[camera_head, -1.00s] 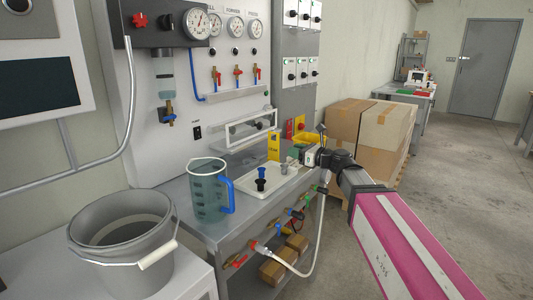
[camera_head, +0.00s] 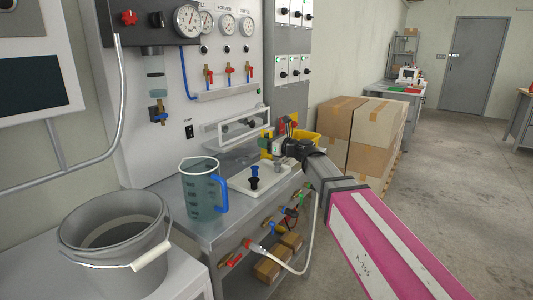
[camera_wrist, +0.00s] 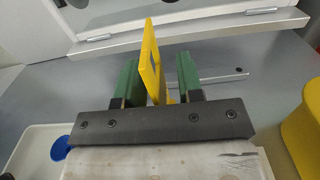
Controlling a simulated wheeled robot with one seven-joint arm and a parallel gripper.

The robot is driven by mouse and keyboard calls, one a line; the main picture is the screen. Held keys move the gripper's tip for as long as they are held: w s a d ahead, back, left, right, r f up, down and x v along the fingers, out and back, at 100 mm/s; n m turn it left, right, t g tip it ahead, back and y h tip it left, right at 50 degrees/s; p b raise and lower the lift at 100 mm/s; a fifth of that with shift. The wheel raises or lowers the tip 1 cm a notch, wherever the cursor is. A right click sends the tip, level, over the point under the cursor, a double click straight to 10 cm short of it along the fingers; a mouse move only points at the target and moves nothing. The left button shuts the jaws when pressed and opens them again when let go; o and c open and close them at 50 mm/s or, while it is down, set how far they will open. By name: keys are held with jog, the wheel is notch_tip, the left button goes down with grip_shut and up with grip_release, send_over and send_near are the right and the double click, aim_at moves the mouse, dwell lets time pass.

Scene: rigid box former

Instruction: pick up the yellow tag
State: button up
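The yellow tag (camera_wrist: 149,62) stands upright on the grey bench top in the wrist view, a thin plate with a slot. My gripper (camera_wrist: 157,72) is open, with one green finger on each side of the tag. Gaps show between the tag and both fingers, so it is not gripped. In the head view the tag (camera_head: 265,138) is partly hidden behind my gripper (camera_head: 272,147).
A white tray (camera_head: 241,183) with small dark and grey cups lies in front of my gripper. A blue-handled jug (camera_head: 203,192) stands to its left. A yellow bin (camera_wrist: 305,125) is close on the right. A panel with a ledge (camera_wrist: 150,38) rises behind the tag.

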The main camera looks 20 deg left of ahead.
jog(key=shift+a, duration=0.2)
jog(key=shift+c, duration=0.3)
grip_shut()
jog(key=shift+r, duration=0.15)
jog(key=shift+r, duration=0.6)
notch_tip(320, 180, up, 2)
jog(key=shift+r, duration=0.1)
jog(key=s+d+r, duration=0.7)
jog(key=s+d, duration=0.1)
jog(key=shift+s+r, duration=0.15)
jog(key=shift+s, duration=0.05)
